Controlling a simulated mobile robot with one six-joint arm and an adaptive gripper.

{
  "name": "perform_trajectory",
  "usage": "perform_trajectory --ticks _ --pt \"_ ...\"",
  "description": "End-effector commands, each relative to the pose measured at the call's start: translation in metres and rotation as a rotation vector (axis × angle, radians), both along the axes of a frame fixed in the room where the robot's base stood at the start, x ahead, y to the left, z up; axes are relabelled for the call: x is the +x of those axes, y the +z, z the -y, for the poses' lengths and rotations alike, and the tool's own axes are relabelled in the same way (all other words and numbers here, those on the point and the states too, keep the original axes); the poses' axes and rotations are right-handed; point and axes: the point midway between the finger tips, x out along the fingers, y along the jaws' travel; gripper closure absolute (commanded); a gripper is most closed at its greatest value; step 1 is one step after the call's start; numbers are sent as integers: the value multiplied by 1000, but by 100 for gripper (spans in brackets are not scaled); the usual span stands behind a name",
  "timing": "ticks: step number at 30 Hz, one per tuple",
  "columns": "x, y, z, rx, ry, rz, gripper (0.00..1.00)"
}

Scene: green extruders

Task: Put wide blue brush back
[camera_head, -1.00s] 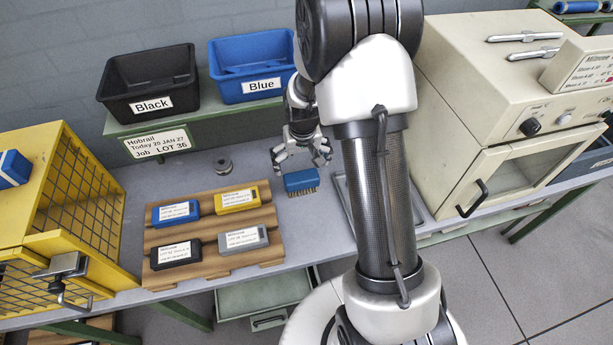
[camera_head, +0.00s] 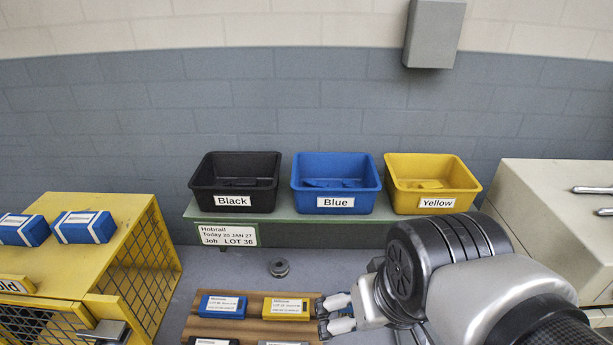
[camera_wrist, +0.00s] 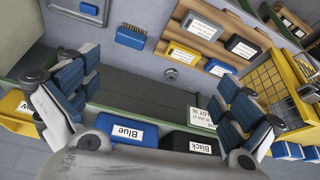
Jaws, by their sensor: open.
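The blue brush (camera_wrist: 131,39) with dark bristles lies on the grey bench in the wrist view. It is beyond the left finger and apart from my gripper (camera_wrist: 157,98). In the head view my arm hides the brush. My gripper (camera_head: 337,315) shows there at the lower middle, beside the wooden rack. Its blue-padded fingers are spread wide with nothing between them. The blue bin (camera_head: 336,169), labelled Blue, stands on the green shelf between the black and yellow bins. It also shows at the bottom of the wrist view (camera_wrist: 153,140), partly cut off by my gripper.
The black bin (camera_head: 236,169) and yellow bin (camera_head: 432,170) flank the blue one. The wooden rack (camera_head: 250,331) holds labelled blocks. A small metal ring (camera_head: 279,268) stands on the bench. A yellow cage (camera_head: 122,214) is left; a cream oven (camera_head: 547,205) is right.

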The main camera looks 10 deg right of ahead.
Motion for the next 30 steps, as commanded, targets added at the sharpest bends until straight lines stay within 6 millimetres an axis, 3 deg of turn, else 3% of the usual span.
perform_trajectory --ticks 3,7,30 --pt "-23 3 -4 0 15 24 0" --pt "-36 2 -6 0 22 31 0" --pt "-38 -7 -6 1 23 31 0"
